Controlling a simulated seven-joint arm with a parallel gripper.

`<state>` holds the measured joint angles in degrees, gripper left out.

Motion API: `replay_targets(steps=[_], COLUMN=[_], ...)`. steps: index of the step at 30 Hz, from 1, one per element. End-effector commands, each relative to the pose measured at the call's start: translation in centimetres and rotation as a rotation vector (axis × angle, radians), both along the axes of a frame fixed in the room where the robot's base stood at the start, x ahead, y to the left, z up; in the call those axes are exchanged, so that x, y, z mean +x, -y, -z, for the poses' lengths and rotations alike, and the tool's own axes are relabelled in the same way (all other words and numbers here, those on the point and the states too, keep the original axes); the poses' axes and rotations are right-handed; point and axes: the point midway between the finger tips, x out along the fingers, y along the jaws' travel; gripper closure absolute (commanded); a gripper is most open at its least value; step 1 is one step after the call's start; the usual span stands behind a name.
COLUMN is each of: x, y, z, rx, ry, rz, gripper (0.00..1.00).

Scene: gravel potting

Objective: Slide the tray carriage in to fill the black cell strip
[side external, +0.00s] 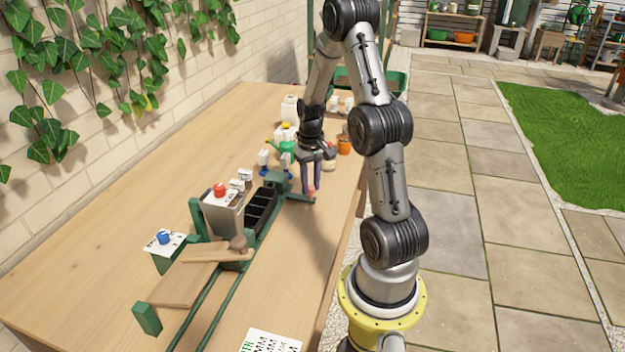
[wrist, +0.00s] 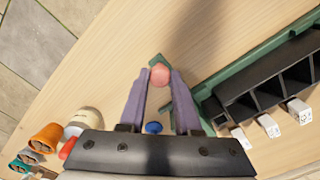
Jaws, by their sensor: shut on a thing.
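The black cell strip (side external: 262,208) sits in the green tray carriage (side external: 277,180) on the bench, just right of the grey hopper (side external: 224,214). Its open cells look dark and empty. In the wrist view the strip (wrist: 262,96) lies to the right, with a green rail (wrist: 245,64) along it. A pinkish knob (wrist: 160,73) on a green handle sticks out from the carriage end. My gripper (side external: 312,190) points down and is shut on this knob; its fingers (wrist: 160,78) stand either side of it in the wrist view.
Green rails (side external: 205,305) run toward the near left, beside wooden boards (side external: 185,278). A card with a blue knob (side external: 164,238) stands left. White tags (wrist: 268,126) line the strip's far side. Pots (side external: 344,145) and bottles (side external: 291,108) stand behind my gripper. Bare bench lies in front.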

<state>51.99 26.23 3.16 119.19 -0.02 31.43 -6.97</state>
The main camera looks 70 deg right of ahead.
Motion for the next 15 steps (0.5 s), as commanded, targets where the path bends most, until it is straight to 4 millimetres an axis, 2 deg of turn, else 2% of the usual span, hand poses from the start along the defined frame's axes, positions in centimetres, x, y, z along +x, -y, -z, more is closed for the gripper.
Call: replay_targets(steps=[5,15], x=[0.1,0.1], y=[-4.0,-13.4], z=[-0.2,-0.2], rx=[-0.001,-0.001], ry=[0.001,0.003], rz=[-0.006,-0.010], gripper=[1.00,1.00])
